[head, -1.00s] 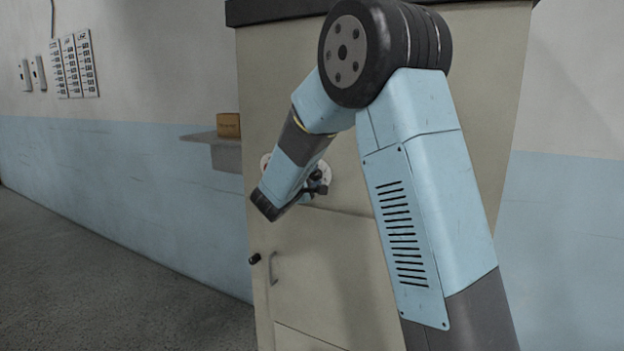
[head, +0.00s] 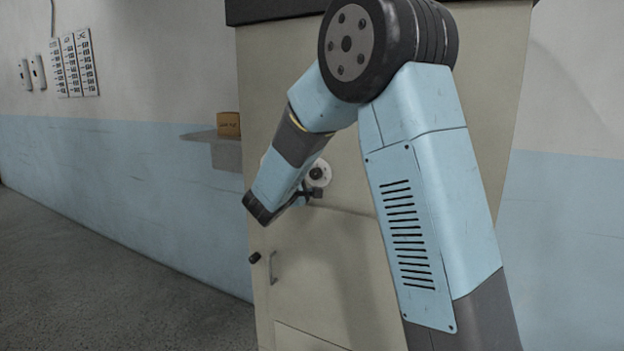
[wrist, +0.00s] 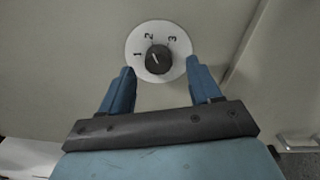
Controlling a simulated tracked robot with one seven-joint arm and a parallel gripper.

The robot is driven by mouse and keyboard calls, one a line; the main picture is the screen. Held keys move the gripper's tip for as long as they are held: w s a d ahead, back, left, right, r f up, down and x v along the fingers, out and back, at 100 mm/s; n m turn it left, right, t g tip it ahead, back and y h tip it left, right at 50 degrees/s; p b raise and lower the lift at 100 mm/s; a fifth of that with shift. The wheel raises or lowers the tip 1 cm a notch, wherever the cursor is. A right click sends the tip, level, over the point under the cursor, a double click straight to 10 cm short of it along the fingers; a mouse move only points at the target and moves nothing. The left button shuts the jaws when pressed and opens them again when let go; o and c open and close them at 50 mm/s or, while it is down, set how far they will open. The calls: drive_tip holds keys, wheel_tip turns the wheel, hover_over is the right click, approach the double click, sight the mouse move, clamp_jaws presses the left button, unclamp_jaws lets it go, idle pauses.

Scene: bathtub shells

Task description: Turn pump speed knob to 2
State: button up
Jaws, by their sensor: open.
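The pump speed knob (wrist: 158,59) is small, round and black. It sits in the middle of a white dial (wrist: 133,68) marked 1, 2 and 3. Its pale pointer line tilts up and left, appearing to lie between 1 and 2; the exact setting is hard to tell. My gripper (wrist: 160,68) is open and empty, its blue fingers apart on either side of the knob's lower area, not touching it. In the head view the dial (head: 318,173) is partly hidden by my wrist, and my gripper (head: 309,193) is just below it.
The dial is on the beige cabinet front (head: 340,255). Below are a vertical handle (head: 273,268) and a small black knob (head: 254,257). A shelf with a brown box (head: 229,124) stands at the left. The floor at left is clear.

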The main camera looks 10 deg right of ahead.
drive_tip(key=v, duration=1)
drive_tip(key=shift+s+a, duration=0.3)
drive_tip(key=shift+d, duration=0.15)
drive_tip(key=s+d+m+g+y, duration=0.1)
drive_tip(key=s+d+m+g, duration=0.8)
drive_tip(key=s+d, duration=0.75)
drive_tip(key=s+a+m+y, duration=0.2)
drive_tip(key=s+m+y, duration=0.2)
drive_tip(key=s+y, duration=0.6)
drive_tip(key=s, duration=0.6)
drive_tip(key=shift+s+r+m, duration=0.2)
drive_tip(key=shift+r+m, duration=0.15)
drive_tip(key=shift+m, duration=0.05)
